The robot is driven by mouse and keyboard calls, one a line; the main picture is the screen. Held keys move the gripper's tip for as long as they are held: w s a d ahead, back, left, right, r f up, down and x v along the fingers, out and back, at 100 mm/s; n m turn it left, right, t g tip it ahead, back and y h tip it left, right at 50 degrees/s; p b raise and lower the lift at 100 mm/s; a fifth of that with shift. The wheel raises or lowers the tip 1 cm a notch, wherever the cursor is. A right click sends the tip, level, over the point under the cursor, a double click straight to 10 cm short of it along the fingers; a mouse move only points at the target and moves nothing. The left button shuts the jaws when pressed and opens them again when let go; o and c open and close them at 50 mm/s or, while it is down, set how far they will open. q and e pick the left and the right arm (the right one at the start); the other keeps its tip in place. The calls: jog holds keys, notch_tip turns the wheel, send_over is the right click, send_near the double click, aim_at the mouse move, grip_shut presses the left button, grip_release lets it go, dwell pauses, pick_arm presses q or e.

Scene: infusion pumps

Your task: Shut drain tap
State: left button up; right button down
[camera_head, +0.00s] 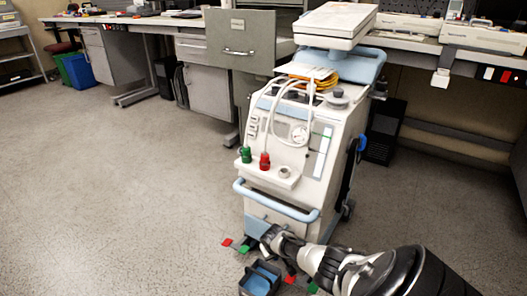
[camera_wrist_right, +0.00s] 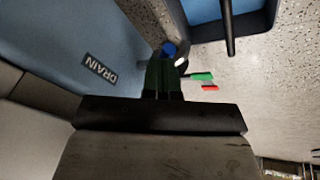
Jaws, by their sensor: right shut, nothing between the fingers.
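The drain tap shows in the right wrist view as a small blue knob (camera_wrist_right: 169,48) with a pale metal part beside it. It sits beside a blue panel with a DRAIN label (camera_wrist_right: 100,68). My right gripper (camera_wrist_right: 165,62) is shut and empty, its dark fingertips right at the knob; I cannot tell whether they touch it. In the head view my right gripper (camera_head: 268,234) is low at the front of the white and light-blue machine (camera_head: 262,188), and hides the tap. My left gripper is not in view.
A dark tray with a blue inside (camera_head: 262,279) stands on the floor below my right gripper; its rim also shows in the wrist view (camera_wrist_right: 180,25). Red and green markers (camera_head: 227,242) lie around the machine's base. The floor at left is clear.

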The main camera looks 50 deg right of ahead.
jog(key=shift+f, duration=0.1)
dwell(0.3)
jog(key=shift+w+b, duration=0.55)
jog(key=shift+w, duration=0.3)
